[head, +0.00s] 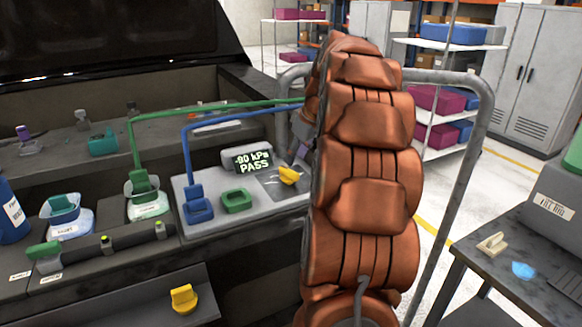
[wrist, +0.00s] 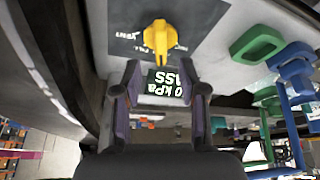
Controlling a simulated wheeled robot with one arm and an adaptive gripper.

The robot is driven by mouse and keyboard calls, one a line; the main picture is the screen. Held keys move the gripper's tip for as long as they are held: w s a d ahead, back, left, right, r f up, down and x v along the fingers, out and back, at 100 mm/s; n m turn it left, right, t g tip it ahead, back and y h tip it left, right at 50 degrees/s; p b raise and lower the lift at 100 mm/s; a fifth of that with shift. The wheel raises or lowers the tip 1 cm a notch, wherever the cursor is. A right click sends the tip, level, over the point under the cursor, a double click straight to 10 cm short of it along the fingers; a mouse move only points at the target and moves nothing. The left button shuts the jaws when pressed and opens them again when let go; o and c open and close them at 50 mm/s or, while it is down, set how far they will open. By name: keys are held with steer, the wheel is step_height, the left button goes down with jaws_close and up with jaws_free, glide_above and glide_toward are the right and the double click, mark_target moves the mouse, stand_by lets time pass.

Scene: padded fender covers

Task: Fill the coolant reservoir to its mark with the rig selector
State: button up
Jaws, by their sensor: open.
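The rig selector is a yellow knob (head: 289,175) on a dark plate of the grey rig panel (head: 215,221). It shows larger in the wrist view (wrist: 160,40), just beyond my fingertips; the small labels around it are hard to read. The rig display (head: 252,161) reads "-90 kPa PASS". A translucent reservoir (head: 148,210) wears a green adapter (head: 144,185) joined to a green hose; I cannot read its label or its level mark. My gripper (wrist: 160,92) is open and empty, apart from the knob. In the head view my orange arm hides most of it.
A blue connector (head: 198,206) with a blue hose and a green ring (head: 236,200) sit on the panel. A yellow cap (head: 184,298) lies on the front ledge. A dark table (head: 499,285) stands right.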

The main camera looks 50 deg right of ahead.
mark_target(290, 170)
steer(key=shift+p+x, duration=0.8)
steer(key=shift+x, duration=2.05)
jaws_close()
